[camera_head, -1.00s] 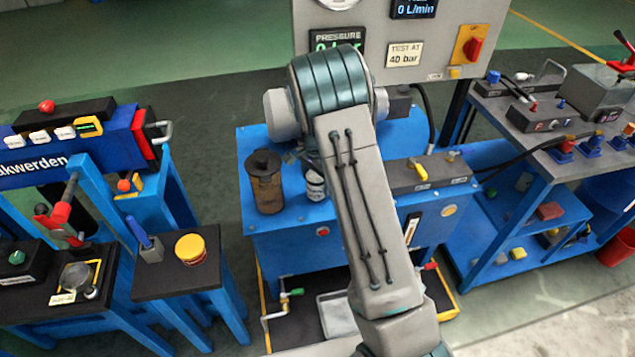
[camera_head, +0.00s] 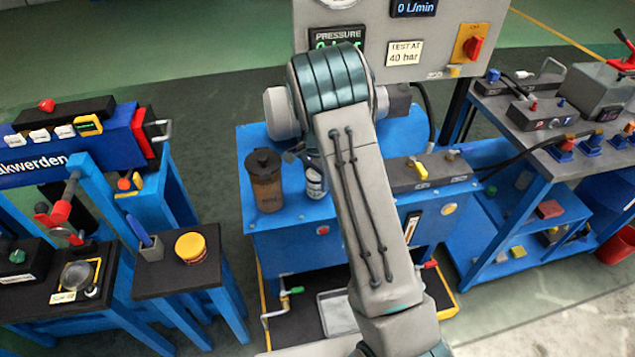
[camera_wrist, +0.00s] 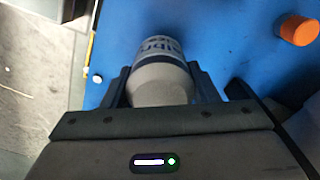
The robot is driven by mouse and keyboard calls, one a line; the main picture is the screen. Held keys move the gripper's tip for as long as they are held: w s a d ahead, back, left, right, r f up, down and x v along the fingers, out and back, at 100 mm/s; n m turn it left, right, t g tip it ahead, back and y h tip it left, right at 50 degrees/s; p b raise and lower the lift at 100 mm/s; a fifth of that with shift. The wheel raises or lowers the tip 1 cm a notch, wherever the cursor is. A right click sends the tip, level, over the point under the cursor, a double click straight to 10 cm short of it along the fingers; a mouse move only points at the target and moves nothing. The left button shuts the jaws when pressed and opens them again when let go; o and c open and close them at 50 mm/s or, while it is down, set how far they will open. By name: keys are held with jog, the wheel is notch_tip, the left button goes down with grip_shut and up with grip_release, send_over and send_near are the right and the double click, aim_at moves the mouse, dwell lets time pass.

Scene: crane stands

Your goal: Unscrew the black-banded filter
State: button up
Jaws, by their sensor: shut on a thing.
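The black-banded filter (camera_wrist: 160,62) is a white cylinder with a dark band and dark lettering. In the head view the filter (camera_head: 316,184) stands upright at the blue unit's left half, partly hidden by my arm. My gripper (camera_wrist: 163,88) is shut around the filter, one finger on each side of its grey, narrower end. In the head view my gripper is mostly hidden behind my arm. The filter's seat is not visible in either view.
A brown canister with a black lid (camera_head: 265,181) stands close left of the filter. An orange knob (camera_wrist: 298,30) shows in the wrist view. A gauge panel (camera_head: 447,50) rises behind. A small black-topped stand (camera_head: 178,268) with a yellow-lidded can (camera_head: 191,247) is at left.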

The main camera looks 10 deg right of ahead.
jog(key=n+b, duration=0.1)
jog(key=n, duration=0.3)
jog(key=shift+r+n, duration=0.1)
jog(key=shift+n, duration=0.5)
jog(key=n+b, duration=0.1)
jog(key=n, duration=0.4)
jog(key=shift+r, duration=0.1)
jog(key=shift+r+p, duration=1.25)
jog(key=shift+r, duration=0.65)
